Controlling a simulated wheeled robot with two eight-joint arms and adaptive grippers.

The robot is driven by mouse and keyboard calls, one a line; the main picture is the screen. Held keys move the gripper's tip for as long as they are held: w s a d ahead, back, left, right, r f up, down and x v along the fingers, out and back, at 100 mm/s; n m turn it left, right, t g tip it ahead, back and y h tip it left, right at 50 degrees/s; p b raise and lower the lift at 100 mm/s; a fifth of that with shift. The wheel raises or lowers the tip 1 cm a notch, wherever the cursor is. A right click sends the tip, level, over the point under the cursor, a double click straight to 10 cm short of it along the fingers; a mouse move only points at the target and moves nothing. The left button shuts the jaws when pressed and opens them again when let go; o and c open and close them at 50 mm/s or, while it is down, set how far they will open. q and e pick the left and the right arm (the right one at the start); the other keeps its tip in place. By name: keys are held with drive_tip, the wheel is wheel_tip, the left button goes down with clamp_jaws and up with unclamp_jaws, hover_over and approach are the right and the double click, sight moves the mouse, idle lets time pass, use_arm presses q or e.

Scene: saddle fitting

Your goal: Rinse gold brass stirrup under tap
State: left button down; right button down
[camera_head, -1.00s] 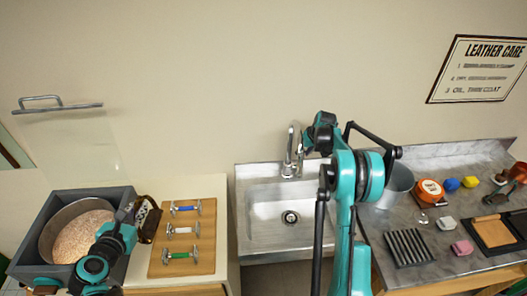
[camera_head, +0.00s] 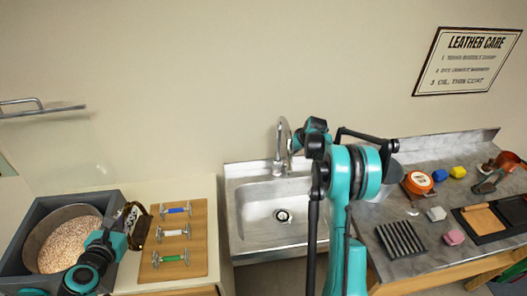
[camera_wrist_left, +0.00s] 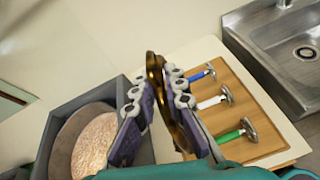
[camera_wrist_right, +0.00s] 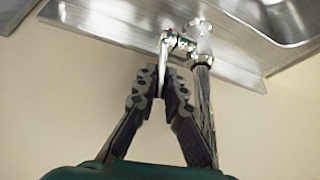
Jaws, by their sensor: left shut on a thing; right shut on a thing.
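The gold brass stirrup (camera_wrist_left: 155,68) is held between the fingers of my left gripper (camera_wrist_left: 160,95), which is shut on it. In the head view the stirrup (camera_head: 139,224) and my left gripper (camera_head: 122,222) are between the grey bin and the wooden board, left of the sink. The chrome tap (camera_head: 281,142) rises behind the steel sink (camera_head: 265,222). In the right wrist view my right gripper (camera_wrist_right: 160,92) is shut on the tap's thin lever (camera_wrist_right: 163,58), beside the tap's metal body (camera_wrist_right: 205,95). I see no water running.
The grey bin (camera_head: 22,235) holds a round pan of grains (camera_head: 68,245). A wooden board (camera_head: 198,247) carries several coloured-handled tools. Right of the sink, the counter (camera_head: 372,215) holds a black rack (camera_head: 400,240), an orange tin (camera_head: 419,182) and small blocks. My right arm crosses in front of the sink's right side.

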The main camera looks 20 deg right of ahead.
drive_tip(key=c, duration=1.6)
unclamp_jaws()
drive_tip(key=v, duration=1.2)
